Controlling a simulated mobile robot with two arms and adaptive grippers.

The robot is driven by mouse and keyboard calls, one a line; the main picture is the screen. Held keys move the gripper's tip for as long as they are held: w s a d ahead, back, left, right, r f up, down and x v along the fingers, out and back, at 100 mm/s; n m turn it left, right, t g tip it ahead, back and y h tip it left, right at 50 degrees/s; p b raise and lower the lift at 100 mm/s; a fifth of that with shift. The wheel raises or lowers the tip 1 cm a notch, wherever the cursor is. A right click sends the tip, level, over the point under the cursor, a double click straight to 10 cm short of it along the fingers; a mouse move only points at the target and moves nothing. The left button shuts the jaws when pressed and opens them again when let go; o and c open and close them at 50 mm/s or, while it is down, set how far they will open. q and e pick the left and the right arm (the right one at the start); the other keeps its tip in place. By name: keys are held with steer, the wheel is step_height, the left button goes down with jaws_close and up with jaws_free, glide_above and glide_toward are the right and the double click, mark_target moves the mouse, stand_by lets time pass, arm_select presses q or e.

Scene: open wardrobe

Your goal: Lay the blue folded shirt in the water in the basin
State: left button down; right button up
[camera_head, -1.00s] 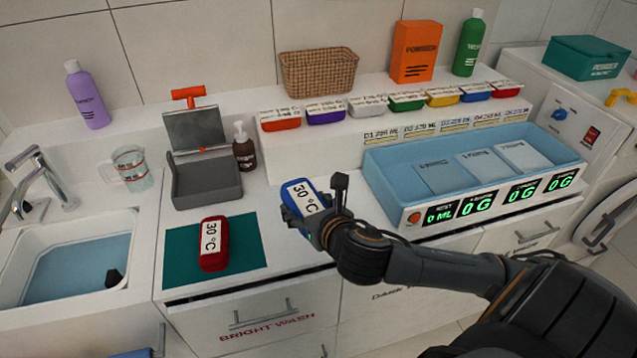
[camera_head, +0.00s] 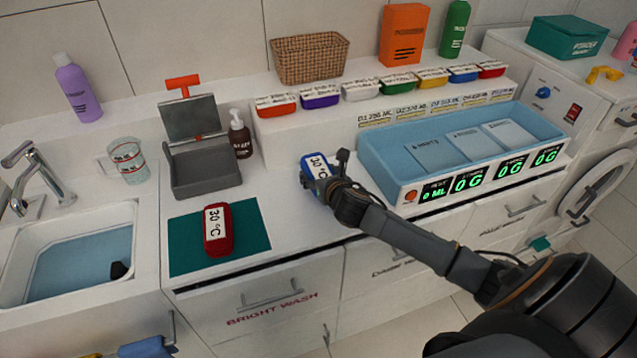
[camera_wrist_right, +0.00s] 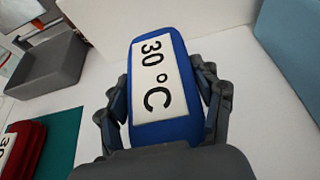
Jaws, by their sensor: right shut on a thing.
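The blue folded shirt (camera_head: 316,167) has a white "30 °C" label. My right gripper (camera_head: 334,182) is shut on it over the white counter, right of the grey box. In the right wrist view the shirt (camera_wrist_right: 160,85) sits between the two fingers of my right gripper (camera_wrist_right: 163,105). Whether it touches the counter I cannot tell. The basin (camera_head: 140,250) with blue water (camera_head: 80,262) is at the far left, and a small dark thing shows at its right side. My left gripper is not in view.
A red folded shirt (camera_head: 217,230) labelled "30 °C" lies on a green mat (camera_head: 175,245) between the basin and my right gripper. The grey open box (camera_head: 205,172), a soap bottle (camera_head: 240,135) and a clear jug (camera_head: 128,162) stand behind. A blue tray (camera_head: 375,165) is at the right.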

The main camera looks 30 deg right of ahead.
steer(key=shift+w+d+f, duration=0.1)
steer(key=shift+w+f, duration=0.15)
steer(key=shift+f, duration=0.05)
steer(key=shift+w+f, duration=0.1)
steer(key=shift+f, duration=1.65)
steer(key=o, duration=1.2)
